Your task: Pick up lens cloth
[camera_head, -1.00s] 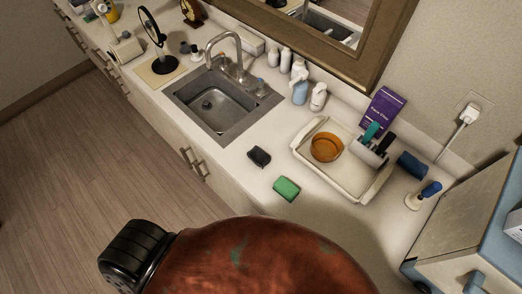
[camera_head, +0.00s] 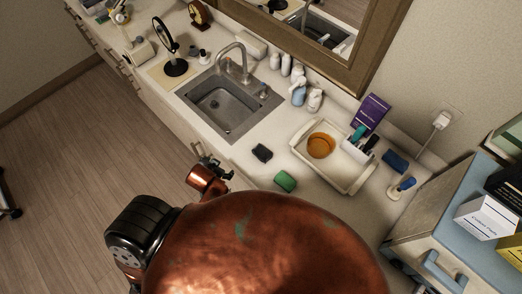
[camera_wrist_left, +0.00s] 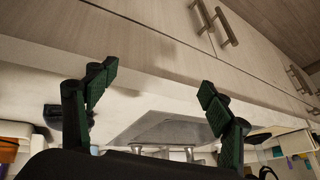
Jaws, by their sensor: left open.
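My left gripper (camera_head: 214,166) is in front of the counter's front edge, below the sink, in the head view. Its two dark fingers stand wide apart and empty in the left wrist view (camera_wrist_left: 156,92). A small dark pad (camera_head: 262,152) lies on the counter to the right of the gripper. A green pad (camera_head: 285,181) lies a little nearer and further right. No thing is clearly recognisable as the lens cloth; I cannot tell whether either pad is it. A dark object (camera_wrist_left: 54,117) shows beside the left finger in the wrist view. My right gripper is not in view.
The sink (camera_head: 230,103) is set into the counter behind the gripper. A white tray (camera_head: 345,178) with an amber bowl (camera_head: 320,146) stands right of the pads. Cabinet handles (camera_wrist_left: 228,27) are on the front below the counter edge. The counter around the pads is clear.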

